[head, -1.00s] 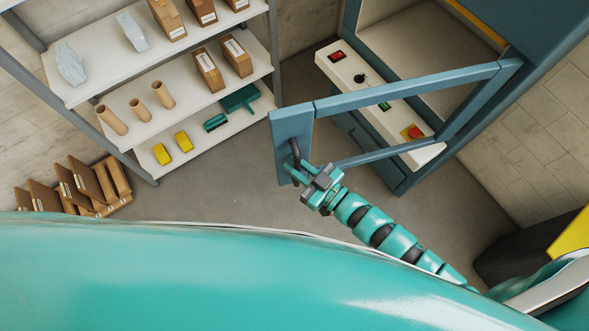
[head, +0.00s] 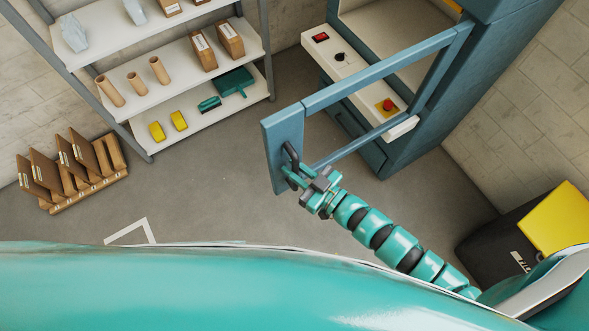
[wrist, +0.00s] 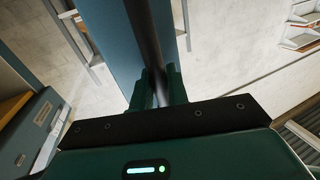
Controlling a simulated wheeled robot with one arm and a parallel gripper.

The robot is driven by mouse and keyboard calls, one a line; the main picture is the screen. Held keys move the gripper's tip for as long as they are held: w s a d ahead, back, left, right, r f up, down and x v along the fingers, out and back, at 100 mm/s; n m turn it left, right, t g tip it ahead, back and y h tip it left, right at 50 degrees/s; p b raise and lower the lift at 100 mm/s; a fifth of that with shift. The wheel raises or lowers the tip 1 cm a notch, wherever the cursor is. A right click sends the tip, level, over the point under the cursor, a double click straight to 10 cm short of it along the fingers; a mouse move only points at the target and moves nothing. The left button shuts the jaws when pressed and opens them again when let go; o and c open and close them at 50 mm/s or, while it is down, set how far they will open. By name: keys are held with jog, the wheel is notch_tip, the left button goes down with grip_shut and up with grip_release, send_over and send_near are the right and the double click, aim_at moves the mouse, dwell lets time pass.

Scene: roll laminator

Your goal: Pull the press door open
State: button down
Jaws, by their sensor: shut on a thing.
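The press door is a blue frame (head: 375,85) swung out from the blue press (head: 450,95). A wide blue plate (head: 283,140) forms its free end and carries a dark bar handle (head: 290,156). My gripper (head: 292,178) is shut on the lower part of this handle. In the wrist view the handle (wrist: 146,45) runs down between the green fingers (wrist: 158,90), in front of the blue plate (wrist: 108,45). The fingertips are partly hidden in the head view.
A control panel (head: 352,75) with a red button juts from the press beneath the door. Shelves (head: 185,75) stand at upper left, a wooden rack (head: 75,170) at left. A black and yellow object (head: 510,240) is at lower right. Grey floor (head: 215,185) is clear between.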

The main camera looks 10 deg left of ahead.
dwell(0.3)
jog(key=c, duration=1.7)
grip_release()
jog(key=shift+d, duration=0.1)
jog(key=p+v, duration=0.5)
jog(key=v, duration=1.2)
jog(key=shift+s+d+f, duration=0.1)
jog(key=shift+d, duration=0.05)
